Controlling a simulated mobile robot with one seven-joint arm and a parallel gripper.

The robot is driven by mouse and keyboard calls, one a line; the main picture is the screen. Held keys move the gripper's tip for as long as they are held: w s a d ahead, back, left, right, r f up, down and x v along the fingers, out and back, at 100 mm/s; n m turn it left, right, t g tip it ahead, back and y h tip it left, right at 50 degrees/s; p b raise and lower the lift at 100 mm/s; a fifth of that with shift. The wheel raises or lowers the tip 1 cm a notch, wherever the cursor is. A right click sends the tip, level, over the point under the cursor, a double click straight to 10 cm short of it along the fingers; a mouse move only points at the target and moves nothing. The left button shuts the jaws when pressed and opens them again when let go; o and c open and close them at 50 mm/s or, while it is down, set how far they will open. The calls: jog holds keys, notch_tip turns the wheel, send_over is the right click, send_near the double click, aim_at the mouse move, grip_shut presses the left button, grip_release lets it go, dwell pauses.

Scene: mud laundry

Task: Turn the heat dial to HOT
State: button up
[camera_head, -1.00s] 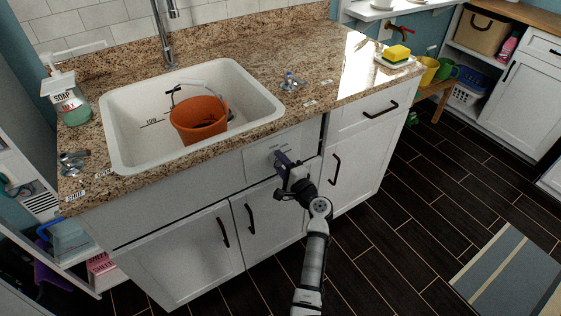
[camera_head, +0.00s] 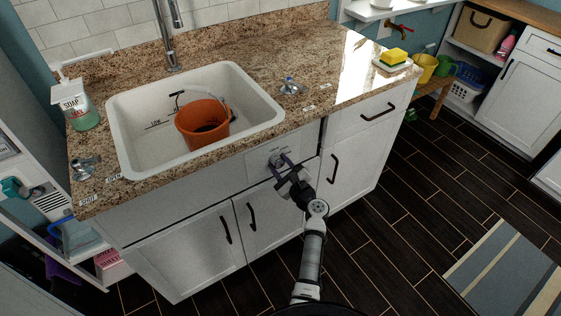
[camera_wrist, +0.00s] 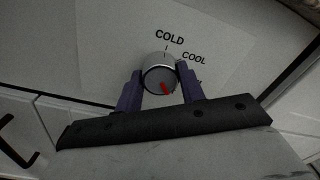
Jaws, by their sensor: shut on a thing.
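The heat dial (camera_wrist: 160,76) is a round silver knob on a pale panel on the cabinet front below the sink. Its red mark points down and slightly right in the wrist view, away from the COLD label (camera_wrist: 170,37) above it. The COOL label (camera_wrist: 194,56) is at upper right; a further label is mostly hidden by the right finger. No HOT label can be read. My gripper (camera_wrist: 160,72) has its purple fingers on both sides of the dial, shut on it. In the head view my gripper (camera_head: 282,160) covers part of the panel.
The granite counter (camera_head: 270,55) overhangs the panel. A white sink (camera_head: 118,135) holds an orange bucket (camera_head: 203,125). Cabinet handles (camera_head: 334,169) stick out beside and below my gripper. The dark floor (camera_head: 400,245) is clear in front, with a striped rug (camera_head: 500,265) at right.

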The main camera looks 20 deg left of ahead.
jog(key=shift+m+p, duration=0.65)
jog(key=shift+m, duration=0.55)
jog(key=o, duration=1)
jog(key=b+v, duration=0.3)
jog(key=v, duration=1.1)
jog(key=shift+a, duration=0.1)
